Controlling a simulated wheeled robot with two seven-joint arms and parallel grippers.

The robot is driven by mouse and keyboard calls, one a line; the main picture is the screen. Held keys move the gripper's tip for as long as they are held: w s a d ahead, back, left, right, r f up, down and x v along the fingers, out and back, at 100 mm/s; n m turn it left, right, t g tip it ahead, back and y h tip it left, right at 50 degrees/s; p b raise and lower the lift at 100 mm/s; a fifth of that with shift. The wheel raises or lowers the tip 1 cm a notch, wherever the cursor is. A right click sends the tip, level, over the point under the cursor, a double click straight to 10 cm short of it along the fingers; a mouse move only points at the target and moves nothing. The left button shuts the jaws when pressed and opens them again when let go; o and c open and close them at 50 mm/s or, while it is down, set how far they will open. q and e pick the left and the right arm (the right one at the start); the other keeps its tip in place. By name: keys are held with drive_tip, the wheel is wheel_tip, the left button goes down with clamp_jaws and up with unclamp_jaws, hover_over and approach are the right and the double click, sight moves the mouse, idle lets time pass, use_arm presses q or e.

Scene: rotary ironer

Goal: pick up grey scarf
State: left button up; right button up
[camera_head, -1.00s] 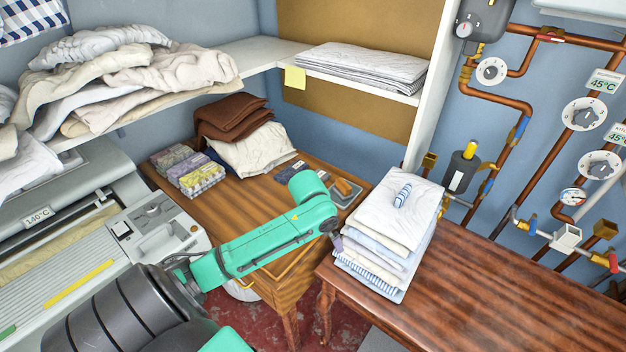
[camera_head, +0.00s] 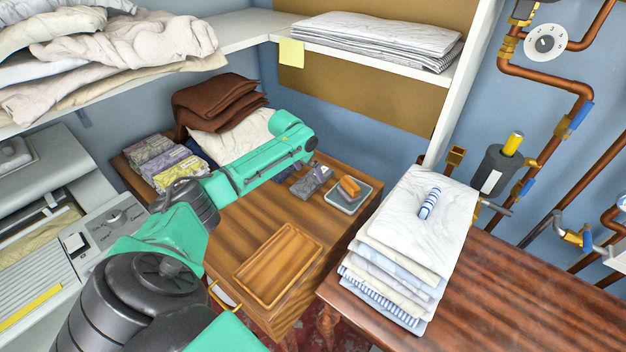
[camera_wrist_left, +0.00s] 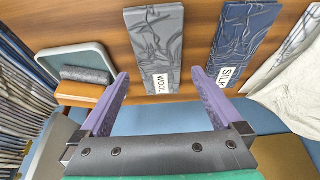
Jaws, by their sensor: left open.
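The grey scarf, a folded grey cloth labelled WOOL (camera_wrist_left: 155,45), lies flat on the wooden desk in the left wrist view. In the head view the grey scarf (camera_head: 311,184) lies just below the end of my left arm, partly hidden by it. My left gripper (camera_wrist_left: 158,76) is open and empty, with its two purple fingers on either side of the scarf's near end in the picture. I cannot tell how high the fingertips are above the desk. My right gripper is not in view.
A dark blue cloth labelled SILK (camera_wrist_left: 242,45) lies beside the scarf. A grey tray (camera_head: 336,204) holds an orange block. A wooden tray (camera_head: 249,279), brown folded cloths (camera_head: 215,103) and a linen stack (camera_head: 410,235) stand nearby. A shelf (camera_head: 245,38) runs above the desk.

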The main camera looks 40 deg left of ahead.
sight(312, 179)
use_arm(q)
drive_tip(key=x, duration=0.3)
drive_tip(key=shift+d+f, duration=0.1)
drive_tip(key=shift+f, duration=0.15)
drive_tip(key=shift+w+f, duration=0.1)
drive_tip(key=shift+w, duration=0.05)
drive_tip(key=shift+c, duration=1.2)
drive_tip(key=c, duration=0.9)
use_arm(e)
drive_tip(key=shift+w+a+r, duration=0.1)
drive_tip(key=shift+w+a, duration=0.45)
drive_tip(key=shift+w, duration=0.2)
